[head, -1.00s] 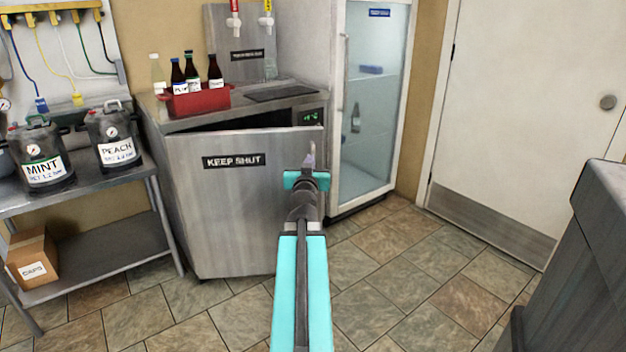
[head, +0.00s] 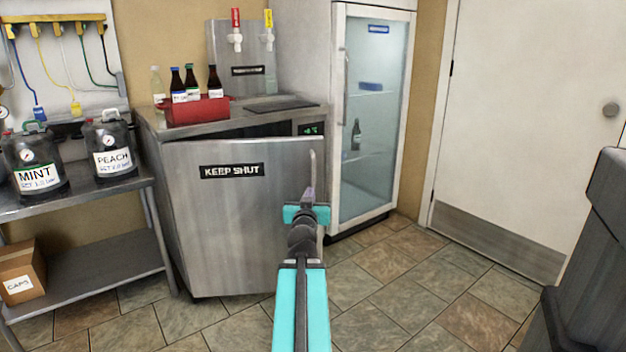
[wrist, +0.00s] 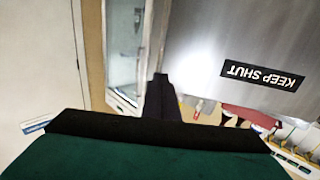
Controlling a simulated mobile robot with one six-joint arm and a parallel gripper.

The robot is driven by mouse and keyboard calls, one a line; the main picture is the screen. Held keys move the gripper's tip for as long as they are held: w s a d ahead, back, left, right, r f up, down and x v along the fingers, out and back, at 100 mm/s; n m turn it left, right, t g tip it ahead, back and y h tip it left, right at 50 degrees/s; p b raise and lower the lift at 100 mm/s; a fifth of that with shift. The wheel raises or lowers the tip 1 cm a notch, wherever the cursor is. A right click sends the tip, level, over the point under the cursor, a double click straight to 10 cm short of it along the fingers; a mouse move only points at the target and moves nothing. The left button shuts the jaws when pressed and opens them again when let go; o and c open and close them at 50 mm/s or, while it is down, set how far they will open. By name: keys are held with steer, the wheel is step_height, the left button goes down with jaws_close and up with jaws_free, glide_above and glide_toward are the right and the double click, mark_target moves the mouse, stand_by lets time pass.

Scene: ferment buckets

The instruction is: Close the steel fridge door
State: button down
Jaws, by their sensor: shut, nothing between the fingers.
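The steel fridge door (head: 235,220) carries a black "KEEP SHUT" label and stands ajar. A dark gap shows along its top edge below the counter top. A vertical bar handle (head: 314,170) is at the door's right edge. My gripper (head: 308,195) is shut and empty, in front of the door's right edge by the handle. I cannot tell whether it touches the door. In the wrist view the door (wrist: 240,50) fills the upper right with its label upside down, and my shut fingers (wrist: 160,85) point along its edge.
A red caddy of bottles (head: 197,110) stands on the fridge top. A glass-door cooler (head: 370,110) is to the right, a shelf with kegs (head: 110,260) to the left. A dark object (head: 590,260) stands at the right. Tiled floor between is clear.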

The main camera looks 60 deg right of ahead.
steer(key=shift+w+d+r+p, duration=0.1)
steer(key=shift+d+p, duration=0.2)
steer(key=shift+p, duration=0.05)
steer(key=p, duration=0.3)
glide_toward(313, 173)
steer(key=shift+x, duration=3.25)
steer(key=shift+d+r, duration=0.1)
